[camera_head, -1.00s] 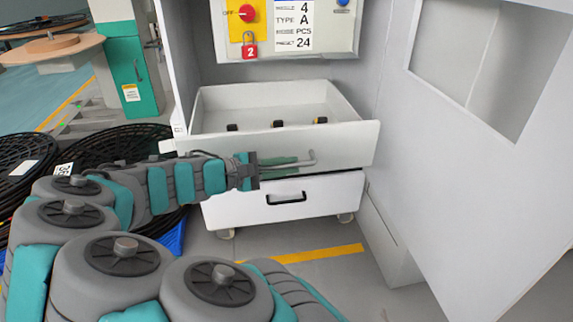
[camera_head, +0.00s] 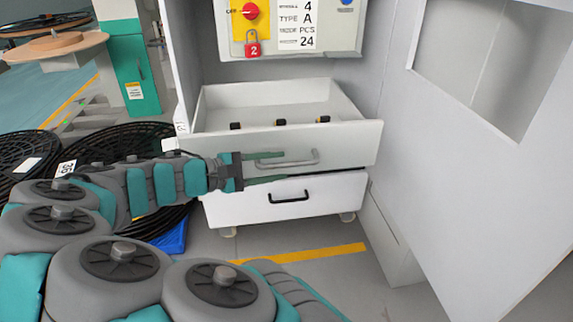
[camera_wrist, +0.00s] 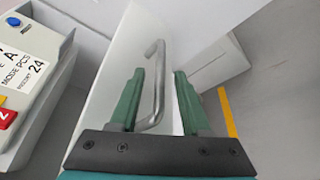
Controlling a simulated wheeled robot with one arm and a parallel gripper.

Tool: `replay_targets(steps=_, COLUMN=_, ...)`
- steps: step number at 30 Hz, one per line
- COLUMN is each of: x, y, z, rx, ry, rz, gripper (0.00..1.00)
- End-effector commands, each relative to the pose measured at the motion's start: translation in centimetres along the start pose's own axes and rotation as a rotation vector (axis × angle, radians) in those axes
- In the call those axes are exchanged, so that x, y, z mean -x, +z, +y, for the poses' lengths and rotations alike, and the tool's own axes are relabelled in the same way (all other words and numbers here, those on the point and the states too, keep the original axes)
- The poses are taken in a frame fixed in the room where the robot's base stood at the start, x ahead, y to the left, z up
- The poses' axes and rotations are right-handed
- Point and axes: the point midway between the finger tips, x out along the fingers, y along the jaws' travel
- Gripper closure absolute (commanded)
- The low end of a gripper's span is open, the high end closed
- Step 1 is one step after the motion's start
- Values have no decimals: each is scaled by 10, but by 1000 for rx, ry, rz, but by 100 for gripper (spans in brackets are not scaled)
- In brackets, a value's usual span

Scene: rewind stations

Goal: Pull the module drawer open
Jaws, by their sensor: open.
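The upper module drawer (camera_head: 350,143) is pulled well out of the white cabinet, and its interior shows. Several small dark and yellow pieces sit along the inside of its front. Its grey bar handle (camera_head: 302,161) is on the front panel. My gripper (camera_head: 285,167) is open at this handle, one finger above the bar and one below it. In the wrist view, the handle (camera_wrist: 158,85) lies between the spread green fingers of my gripper (camera_wrist: 168,72), closer to the left finger. I cannot tell whether that finger touches it.
A lower drawer (camera_head: 335,195) with a black handle is shut beneath. A control panel (camera_head: 345,28) with a red knob and padlock is above. Black reels (camera_head: 120,150) stand at the left; a white panel (camera_head: 470,160) bounds the right. Floor shows in front.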

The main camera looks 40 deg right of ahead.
Motion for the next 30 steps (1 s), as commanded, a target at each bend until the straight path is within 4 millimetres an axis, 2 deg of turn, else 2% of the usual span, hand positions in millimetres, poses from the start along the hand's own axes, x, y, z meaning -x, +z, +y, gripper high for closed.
replay_targets(steps=3, x=19, y=-1, z=-1, rx=1, ry=0, rz=5, gripper=53)
replay_targets(steps=9, x=35, y=0, z=-1, rx=0, ry=-1, rz=0, gripper=53)
replay_targets(steps=26, x=37, y=1, z=-1, rx=-1, ry=-2, rz=-1, gripper=53)
replay_targets(steps=30, x=35, y=11, z=-7, rx=-21, ry=-65, rz=8, gripper=53)
